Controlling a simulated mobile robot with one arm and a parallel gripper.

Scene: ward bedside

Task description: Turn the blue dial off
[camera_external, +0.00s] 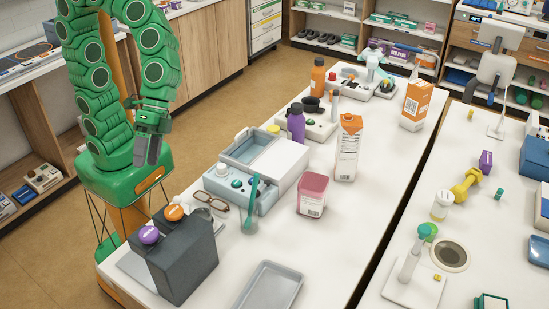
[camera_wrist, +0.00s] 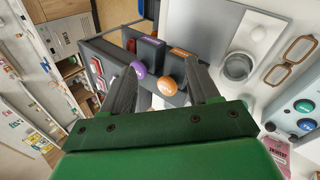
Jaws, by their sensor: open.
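In the wrist view the panel is at the right edge, with a green knob (camera_wrist: 305,107) and a blue dial (camera_wrist: 306,125). The dials' settings are too small to read. My gripper (camera_external: 147,158) is open and empty, pointing down, left of the device and apart from it. Its fingers (camera_wrist: 160,80) frame the dark box in the wrist view.
A grey tray (camera_external: 268,288) lies in front.

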